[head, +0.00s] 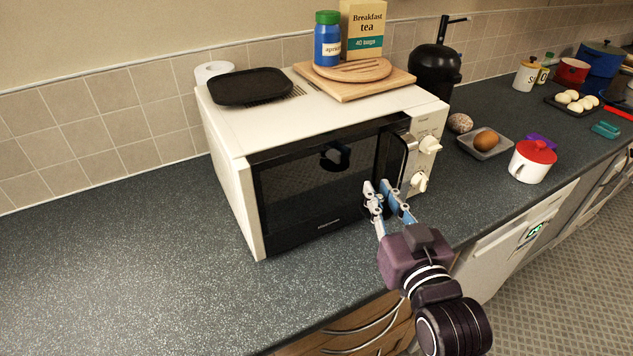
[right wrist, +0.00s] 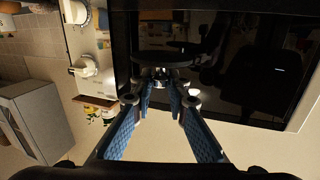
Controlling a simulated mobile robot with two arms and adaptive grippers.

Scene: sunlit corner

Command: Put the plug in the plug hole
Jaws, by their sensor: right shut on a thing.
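No plug or plug hole can be made out in either view. My right gripper (head: 381,190) is at the front of the cream microwave (head: 232,185), by the lower end of its door handle (head: 409,150). Its blue fingers also show in the right wrist view (right wrist: 160,82), closing in against the dark door. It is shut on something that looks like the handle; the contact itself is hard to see. The microwave door (head: 310,190) looks closed. My left gripper is in neither view.
A black tray (head: 251,87), a wooden board (head: 345,84), a blue jar (head: 327,45) and a tea box (head: 364,30) stand on the microwave. A red-lidded pot (head: 534,161) and an egg dish (head: 470,146) are to its right. The counter (head: 120,260) at left is clear.

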